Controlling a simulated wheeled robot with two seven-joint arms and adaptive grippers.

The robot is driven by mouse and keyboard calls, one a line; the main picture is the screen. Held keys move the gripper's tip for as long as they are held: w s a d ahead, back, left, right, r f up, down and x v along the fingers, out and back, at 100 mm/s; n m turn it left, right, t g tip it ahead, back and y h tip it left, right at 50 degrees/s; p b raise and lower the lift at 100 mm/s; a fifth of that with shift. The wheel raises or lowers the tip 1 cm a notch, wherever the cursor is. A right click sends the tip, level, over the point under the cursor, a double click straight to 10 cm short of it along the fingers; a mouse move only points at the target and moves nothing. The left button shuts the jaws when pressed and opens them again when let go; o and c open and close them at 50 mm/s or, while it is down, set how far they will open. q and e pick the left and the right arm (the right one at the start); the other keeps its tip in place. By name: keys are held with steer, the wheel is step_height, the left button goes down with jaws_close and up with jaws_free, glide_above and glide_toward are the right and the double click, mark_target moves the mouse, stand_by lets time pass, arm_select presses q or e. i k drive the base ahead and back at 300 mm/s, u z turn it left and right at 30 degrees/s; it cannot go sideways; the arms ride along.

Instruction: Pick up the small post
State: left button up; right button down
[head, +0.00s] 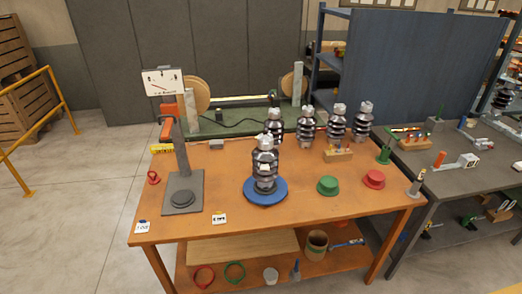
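Several dark, ribbed post insulators with metal caps stand upright on the orange workbench (230,225). One insulator (265,165) stands on a round blue base (265,190) near the bench's middle. Behind it, a row holds one at the left (275,122), one beside it (306,125), another (337,122), and one at the right end (363,119). They look alike in size, and I cannot tell which is the small post. A short upright grey piece (415,187) stands at the bench's right edge. Neither of my grippers is in view.
A test stand (184,190) with a dial is at the bench's left. A green cap (328,185) and a red cap (374,179) lie at the right, near a small wooden rack (338,155). A grey table (460,180) adjoins at right. The bench's front strip is mostly clear.

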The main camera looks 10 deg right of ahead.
mark_target(265, 160)
steer(key=k, duration=0.5)
steer(key=u, duration=0.95)
steer(key=i, duration=2.05)
steer(key=z, duration=0.75)
